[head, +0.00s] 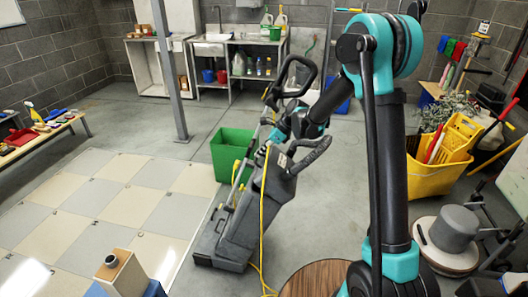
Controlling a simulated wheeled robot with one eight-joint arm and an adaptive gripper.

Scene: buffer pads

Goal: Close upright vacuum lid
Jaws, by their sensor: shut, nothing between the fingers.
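The dark grey upright vacuum (240,212) stands in the middle of the floor in the head view, tilted, with its looped handle (292,75) rising at the top. A dark flap-like part (311,154) sticks out at the upper right of its body. It looks like the lid, raised at an angle, but I cannot tell for sure. My gripper (272,138) is at the upper part of the vacuum, just left of this part. It is small in the picture and partly merges with the vacuum, so contact is unclear. It is shut and holds nothing.
A green bin (231,152) stands behind the vacuum. A yellow cable (262,225) runs down its body onto the floor. A yellow mop bucket (431,178) and a floor polisher (448,238) stand at the right. Pale floor tiles (112,207) at the left are clear.

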